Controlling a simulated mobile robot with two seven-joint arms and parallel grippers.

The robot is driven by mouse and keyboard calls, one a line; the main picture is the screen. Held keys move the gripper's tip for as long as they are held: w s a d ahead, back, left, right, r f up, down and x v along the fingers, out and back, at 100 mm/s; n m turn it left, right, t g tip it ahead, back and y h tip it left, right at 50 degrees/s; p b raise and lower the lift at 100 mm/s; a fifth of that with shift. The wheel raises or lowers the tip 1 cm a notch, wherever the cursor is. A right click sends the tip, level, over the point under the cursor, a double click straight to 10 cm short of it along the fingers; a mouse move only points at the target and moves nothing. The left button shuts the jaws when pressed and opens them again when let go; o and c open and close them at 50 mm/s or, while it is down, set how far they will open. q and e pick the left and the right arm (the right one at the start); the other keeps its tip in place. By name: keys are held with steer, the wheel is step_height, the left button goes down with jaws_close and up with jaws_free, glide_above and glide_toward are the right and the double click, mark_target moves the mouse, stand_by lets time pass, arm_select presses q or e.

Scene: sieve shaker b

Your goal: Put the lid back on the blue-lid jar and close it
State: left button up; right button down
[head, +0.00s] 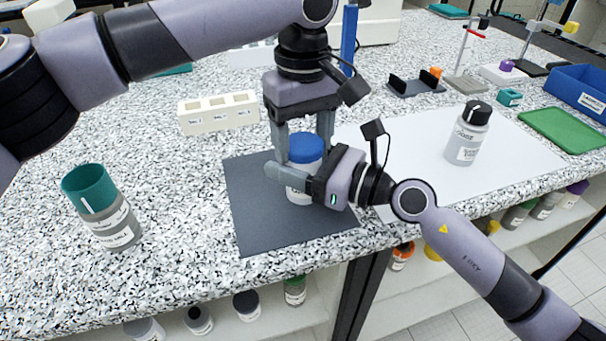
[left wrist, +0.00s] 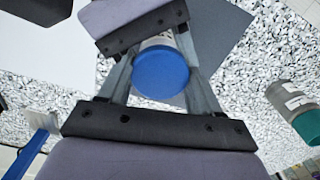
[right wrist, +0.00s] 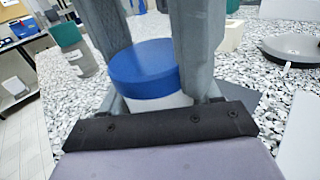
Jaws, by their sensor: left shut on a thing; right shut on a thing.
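The blue-lid jar (head: 300,190) stands upright on the dark grey mat (head: 262,225). Its blue lid (head: 306,146) sits on top of the jar; whether it is fully tightened I cannot tell. My left gripper (head: 304,155) comes from above and is shut on the lid, a finger on each side, as the lid also shows in the left wrist view (left wrist: 161,74). My right gripper (head: 292,178) comes from the right and is shut on the jar body below the lid. The white body shows under the lid in the right wrist view (right wrist: 160,102). The fingers hide much of the jar.
A teal-lid jar (head: 103,210) stands at the left and a black-lid jar (head: 467,135) on the white sheet (head: 415,160) at the right. A cream block with slots (head: 218,113) lies behind the mat. A green tray (head: 565,130) and blue bin (head: 585,88) are far right.

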arm_select(q)
steer(key=shift+m, duration=0.4)
steer(key=o, duration=1.2)
steer(key=shift+r, duration=2.3)
steer(key=shift+c, duration=0.5)
steer(key=shift+r+n, duration=1.7)
